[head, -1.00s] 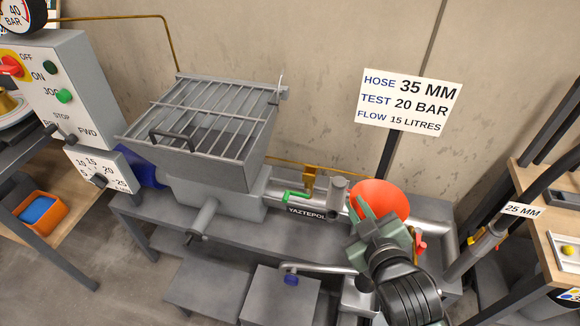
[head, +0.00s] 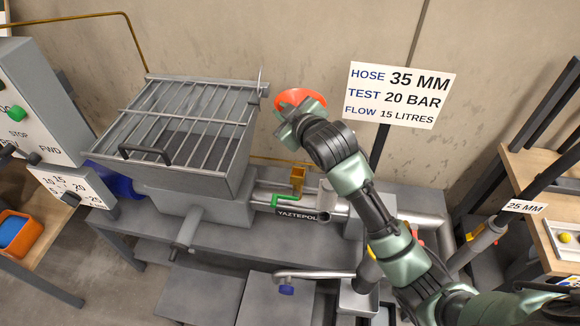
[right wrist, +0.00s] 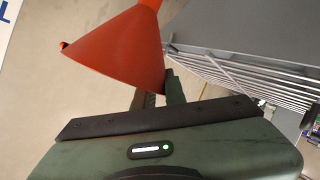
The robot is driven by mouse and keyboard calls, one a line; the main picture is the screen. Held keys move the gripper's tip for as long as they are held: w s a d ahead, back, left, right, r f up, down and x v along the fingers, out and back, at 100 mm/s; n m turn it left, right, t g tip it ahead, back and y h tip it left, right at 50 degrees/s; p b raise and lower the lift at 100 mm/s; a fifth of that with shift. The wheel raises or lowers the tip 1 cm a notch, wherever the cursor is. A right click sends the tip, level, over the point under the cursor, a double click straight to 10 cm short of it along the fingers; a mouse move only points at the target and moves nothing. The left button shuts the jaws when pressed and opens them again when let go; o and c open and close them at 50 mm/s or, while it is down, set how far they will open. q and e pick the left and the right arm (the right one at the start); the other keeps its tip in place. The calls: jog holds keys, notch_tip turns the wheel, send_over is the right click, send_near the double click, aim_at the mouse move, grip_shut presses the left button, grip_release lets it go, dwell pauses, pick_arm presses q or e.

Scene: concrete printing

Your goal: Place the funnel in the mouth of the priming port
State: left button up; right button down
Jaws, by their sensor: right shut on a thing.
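The orange funnel (head: 301,96) is up in the air against the wall, to the right of the hopper, with its wide rim uppermost in the head view. My right gripper (head: 287,117) is shut on it and covers its lower part. In the right wrist view the funnel's cone (right wrist: 115,50) shows large, beside a dark green finger (right wrist: 175,88). A short upright grey tube (head: 326,194), which looks like the priming port, stands on the pump pipe below and slightly right of the funnel. The funnel is well apart from it. My left gripper is not in view.
The grated hopper (head: 180,125) stands left of the funnel. A green-handled valve (head: 284,200) and a brass fitting (head: 298,178) sit left of the tube. A sign (head: 398,95) on a dark post stands to the right. The air between funnel and tube looks clear.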

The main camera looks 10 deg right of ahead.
notch_tip(320, 180, down, 17)
jog(key=shift+p, duration=0.45)
jog(key=shift+s, duration=0.1)
jog(key=c, duration=1.5)
grip_release()
jog(key=shift+o, duration=0.2)
jog(key=v, duration=1.2)
jog(key=shift+b, duration=0.4)
